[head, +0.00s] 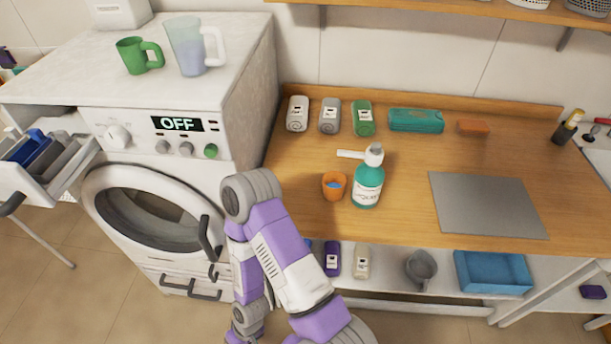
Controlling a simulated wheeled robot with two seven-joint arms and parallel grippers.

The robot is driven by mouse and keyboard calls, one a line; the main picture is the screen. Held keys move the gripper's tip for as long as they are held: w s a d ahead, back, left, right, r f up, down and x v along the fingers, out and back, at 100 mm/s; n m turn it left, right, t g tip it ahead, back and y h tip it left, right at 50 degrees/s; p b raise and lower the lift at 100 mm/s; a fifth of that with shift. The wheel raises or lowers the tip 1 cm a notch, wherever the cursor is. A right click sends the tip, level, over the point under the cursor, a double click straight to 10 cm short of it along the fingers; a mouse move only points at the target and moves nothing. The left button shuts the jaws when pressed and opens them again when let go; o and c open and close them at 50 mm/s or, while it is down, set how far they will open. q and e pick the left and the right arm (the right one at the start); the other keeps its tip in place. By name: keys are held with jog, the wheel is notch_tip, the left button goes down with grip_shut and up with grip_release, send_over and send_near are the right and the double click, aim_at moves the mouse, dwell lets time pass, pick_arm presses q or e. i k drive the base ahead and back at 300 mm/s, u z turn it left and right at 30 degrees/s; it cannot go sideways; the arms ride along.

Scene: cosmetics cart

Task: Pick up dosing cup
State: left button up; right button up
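A small orange cup (334,185) with something blue inside stands upright on the wooden counter, in the middle of the head view. I take it to be the dosing cup. It stands just left of a teal pump bottle (368,182) with a white label, whose white spout points left above the cup. Purple and white links of my own arm rise from the bottom edge, left of the cup and apart from it in the picture. Neither of my grippers shows, and no fingers are near the cup.
Rolled towels (329,116), a teal pack (416,120) and an orange block (473,127) line the counter's back. A grey plate (488,205) lies at right. The washing machine (172,120) stands left, its drawer (48,165) open. The counter before the towels is clear.

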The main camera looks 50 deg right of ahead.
aim_at(334, 182)
jog(key=z, duration=0.15)
jog(key=i, duration=0.2)
jog(key=z, duration=2.15)
